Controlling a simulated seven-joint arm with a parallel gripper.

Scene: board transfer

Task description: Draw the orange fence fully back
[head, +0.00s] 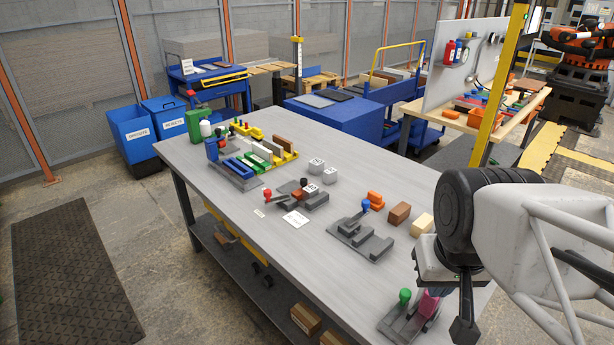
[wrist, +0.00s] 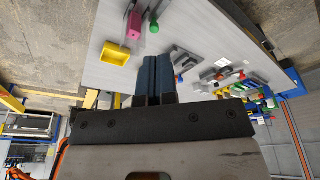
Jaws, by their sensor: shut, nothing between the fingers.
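My gripper (wrist: 153,60) is shut and empty in the wrist view, above the grey table. In the head view my wrist is at the right over the near end of the table, and the fingertips are not clear. A small orange piece (head: 297,194) sits on the grey fixture with a red knob (head: 267,193) near the table's middle. An orange stepped block (head: 375,198) stands behind the blue knob (head: 365,205) of another grey fixture (head: 362,238). I cannot tell for certain which orange part is the fence. My gripper is apart from both.
A green knob (head: 404,296) and a magenta block (head: 430,303) are on a fixture near my gripper. Brown (head: 399,213) and tan (head: 421,225) blocks stand at the right. A yellow tray (wrist: 115,53) shows in the wrist view. Coloured bars fill the far end.

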